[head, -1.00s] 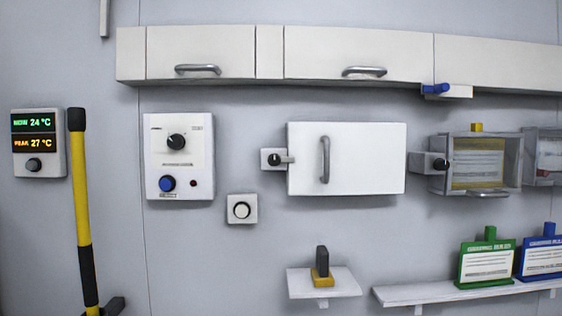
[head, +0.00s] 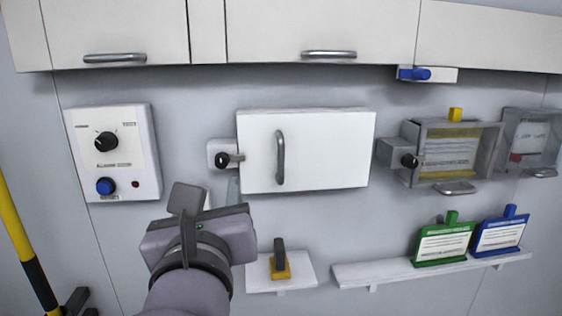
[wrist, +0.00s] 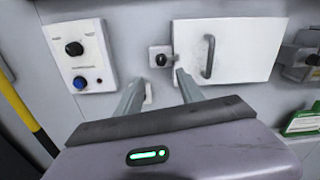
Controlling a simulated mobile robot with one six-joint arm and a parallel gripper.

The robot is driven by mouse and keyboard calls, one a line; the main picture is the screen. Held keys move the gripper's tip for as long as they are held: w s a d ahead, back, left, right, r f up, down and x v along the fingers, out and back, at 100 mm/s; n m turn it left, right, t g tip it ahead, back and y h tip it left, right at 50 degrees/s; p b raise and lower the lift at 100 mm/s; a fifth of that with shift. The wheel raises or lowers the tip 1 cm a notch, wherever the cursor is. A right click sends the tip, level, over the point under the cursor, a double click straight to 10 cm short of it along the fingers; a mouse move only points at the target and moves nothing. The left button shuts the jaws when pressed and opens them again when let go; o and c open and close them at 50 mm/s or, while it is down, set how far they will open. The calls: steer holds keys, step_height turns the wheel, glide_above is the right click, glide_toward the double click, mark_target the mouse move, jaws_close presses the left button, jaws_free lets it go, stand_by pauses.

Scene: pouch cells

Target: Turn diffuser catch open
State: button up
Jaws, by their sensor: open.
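A white cabinet door (head: 310,150) with a grey vertical handle (head: 280,158) is on the wall. At its left edge is a catch with a black knob (head: 222,160); its short lever points right, onto the door's edge. The door is closed. In the wrist view, the catch knob (wrist: 161,60) lies just beyond my fingertips, roughly between them. My gripper (head: 211,192) is open and empty, below and in front of the catch. It also shows in the wrist view (wrist: 157,80), with its fingers apart. I see no contact with the catch.
A control panel (head: 115,150) is to the left. A clear-fronted box (head: 490,145) with its own black-knobbed catch (head: 409,160) is to the right. Upper cabinets (head: 320,25) run above. A small shelf (head: 300,272) holds a yellow-based block. A yellow pole (head: 17,235) stands far left.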

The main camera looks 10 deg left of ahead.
mark_target(221, 164)
steer(key=x, duration=1.2)
steer(key=shift+d, duration=0.2)
steer(key=shift+c, duration=0.5)
jaws_close()
